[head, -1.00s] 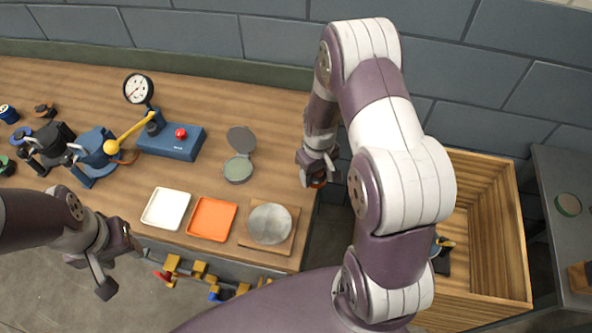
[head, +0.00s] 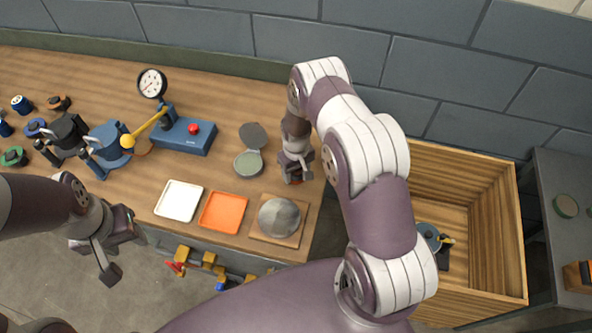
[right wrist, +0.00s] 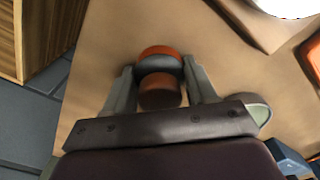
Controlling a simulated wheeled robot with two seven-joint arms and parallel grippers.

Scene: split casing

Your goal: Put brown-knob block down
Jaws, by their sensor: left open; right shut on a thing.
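The brown-knob block (right wrist: 160,90) shows in the right wrist view, with a round brown knob and an orange-brown disc beyond a dark band. My right gripper (right wrist: 162,72) is shut on it, one finger on each side. In the head view my right gripper (head: 297,179) is over the table's right end, right of the open round grey case; the block is mostly hidden there. I cannot tell whether the block touches the tabletop. My left gripper (head: 122,250) is open and empty in front of the table's front edge.
On the wooden table (head: 230,100) are a white tray (head: 179,201), an orange tray (head: 223,212), a grey dome on a board (head: 279,217), the grey case (head: 249,163) and a blue gauge press (head: 185,136). Several small knobbed parts lie far left. A wooden crate (head: 497,230) stands right.

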